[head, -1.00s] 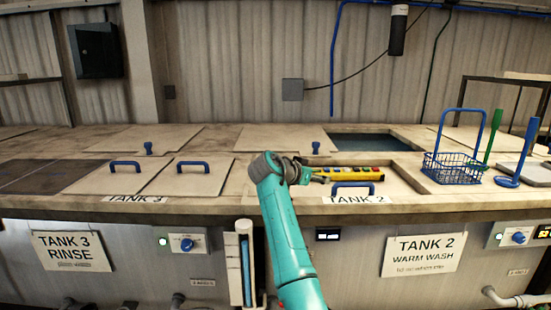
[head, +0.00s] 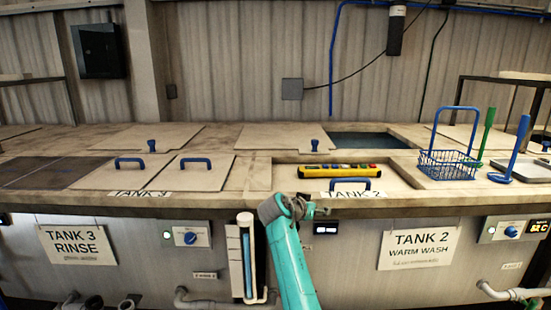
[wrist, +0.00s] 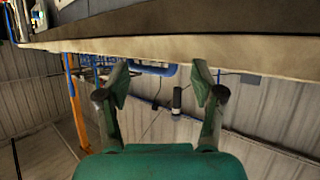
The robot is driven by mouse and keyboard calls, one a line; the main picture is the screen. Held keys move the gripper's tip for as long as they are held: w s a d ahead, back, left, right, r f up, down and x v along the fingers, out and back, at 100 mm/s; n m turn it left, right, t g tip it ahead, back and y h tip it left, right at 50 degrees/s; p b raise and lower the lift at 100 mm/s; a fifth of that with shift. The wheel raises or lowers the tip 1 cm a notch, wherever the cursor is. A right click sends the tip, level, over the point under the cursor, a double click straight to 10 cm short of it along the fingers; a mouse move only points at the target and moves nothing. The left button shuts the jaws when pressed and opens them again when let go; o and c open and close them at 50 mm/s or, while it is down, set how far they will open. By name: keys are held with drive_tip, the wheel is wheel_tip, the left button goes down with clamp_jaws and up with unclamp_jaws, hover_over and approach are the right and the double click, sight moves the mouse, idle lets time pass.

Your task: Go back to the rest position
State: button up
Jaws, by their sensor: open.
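My gripper (head: 312,209) is in front of the counter's front edge, near the Tank 2 label, in the head view. In the wrist view its two fingers (wrist: 160,85) stand apart with nothing between them. The yellow bar with coloured buttons (head: 343,170) lies on the counter behind the gripper, apart from it. A lid with a blue handle (head: 350,186) sits at Tank 2, just behind the gripper. The blue handle also shows in the wrist view (wrist: 152,70), beyond the fingertips.
A blue wire basket (head: 447,166) with a tall handle stands on the counter at right, beside green and blue upright tools (head: 517,148). Tank 2's open back part (head: 368,141) shows dark liquid. Lids with blue handles (head: 196,163) cover Tank 3. A white upright holder (head: 246,258) is on the front panel.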

drive_tip(key=s+d+f+n+y, duration=0.1)
drive_tip(key=s+f, duration=0.3)
drive_tip(key=f, duration=0.4)
drive_tip(key=s+f+n+t+y, duration=0.1)
drive_tip(key=s+f+n, duration=0.15)
drive_tip(key=f, duration=0.55)
drive_tip(key=s+d+f+y, duration=0.1)
drive_tip(key=s+f, duration=0.4)
drive_tip(key=f, duration=0.3)
drive_tip(key=s+d+f+n+t+y, duration=0.1)
drive_tip(key=s+f+n+y, duration=0.1)
drive_tip(key=s+f, duration=0.7)
drive_tip(key=s+d+f+n+y, duration=0.1)
drive_tip(key=s+f, duration=0.4)
drive_tip(key=s, duration=0.9)
drive_tip(key=s+r+n+t+y, duration=0.1)
drive_tip(key=s+r+y, duration=0.15)
drive_tip(key=s, duration=2.15)
drive_tip(key=s+d+r+t, duration=0.1)
drive_tip(key=s+r, duration=1.6)
drive_tip(key=shift+s+d+r+t, duration=0.15)
drive_tip(key=shift+d+t, duration=0.1)
drive_tip(key=shift+t, duration=0.05)
